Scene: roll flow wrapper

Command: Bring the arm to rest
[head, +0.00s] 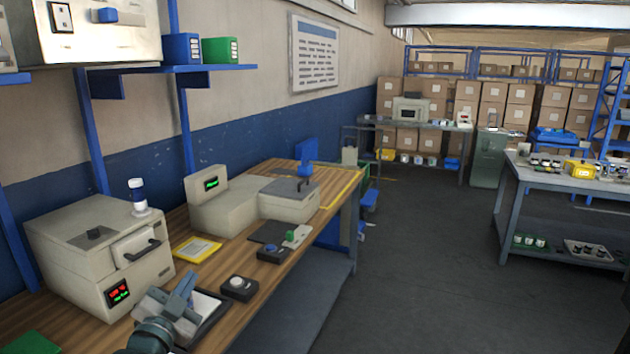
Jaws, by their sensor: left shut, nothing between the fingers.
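My left gripper (183,297) shows at the bottom of the head view, above the front edge of the wooden bench (268,290). Its fingers are shut with nothing visible between them. It is over or just in front of a dark tray (216,318) with a pale sheet in it, and whether it touches the tray cannot be told. The beige flow wrapper machine (232,207) stands farther back on the bench, clear of the gripper. My right gripper is not in view.
A beige box machine (75,255) with a red and green display stands left of the gripper. A yellow-framed card (196,249) lies behind. Open floor (420,270) lies right of the bench.

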